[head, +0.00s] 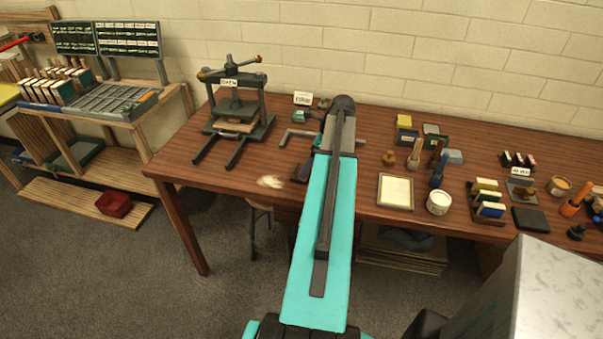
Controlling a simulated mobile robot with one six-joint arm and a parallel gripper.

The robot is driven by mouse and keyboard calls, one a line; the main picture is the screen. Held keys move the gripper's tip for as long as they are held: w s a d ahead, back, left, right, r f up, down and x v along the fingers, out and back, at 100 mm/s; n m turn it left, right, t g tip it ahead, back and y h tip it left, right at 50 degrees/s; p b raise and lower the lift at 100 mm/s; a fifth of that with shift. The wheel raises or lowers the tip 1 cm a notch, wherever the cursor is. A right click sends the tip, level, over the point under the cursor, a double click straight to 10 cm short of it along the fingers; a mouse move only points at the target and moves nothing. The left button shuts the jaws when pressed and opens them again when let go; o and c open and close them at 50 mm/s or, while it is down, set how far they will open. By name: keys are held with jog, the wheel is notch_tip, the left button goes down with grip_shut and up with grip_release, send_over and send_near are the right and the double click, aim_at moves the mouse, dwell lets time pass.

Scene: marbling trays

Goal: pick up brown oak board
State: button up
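I cannot pick out the brown oak board for certain. A flat light-brown piece (237,126) lies in the black screw press (238,103) at the left of the table, but I cannot tell if it is the board. My turquoise arm reaches up the middle of the picture over the table. My gripper cannot be made out; the far end of the arm hides it and part of the table behind it.
The wooden table (400,225) holds a framed pale sheet (395,191), a white tub (439,202), hand tools and several small blocks at the right. The table's front left is mostly clear.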

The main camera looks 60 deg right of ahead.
jog(key=shift+f, duration=0.1)
dwell(0.3)
jog(key=shift+p+x, duration=0.95)
jog(key=shift+x, duration=0.4)
jog(key=shift+p+x, duration=0.35)
jog(key=shift+x, duration=0.85)
jog(key=shift+w, duration=0.1)
jog(key=c, duration=1.1)
jog(key=shift+c, duration=0.2)
jog(key=shift+d+r+b, duration=0.1)
jog(key=shift+r+b, duration=0.9)
jog(key=shift+r, duration=0.65)
jog(key=s+a+b, duration=0.1)
jog(key=s, duration=0.4)
jog(key=s+a+r+b, duration=0.1)
jog(key=s+a+b, duration=0.1)
jog(key=s, duration=0.3)
jog(key=s+a+b, duration=0.1)
jog(key=s+a, duration=0.1)
jog(key=s, duration=0.3)
jog(key=shift+s+r+b, duration=0.15)
jog(key=shift+r+b, duration=0.15)
jog(key=shift+r, duration=0.1)
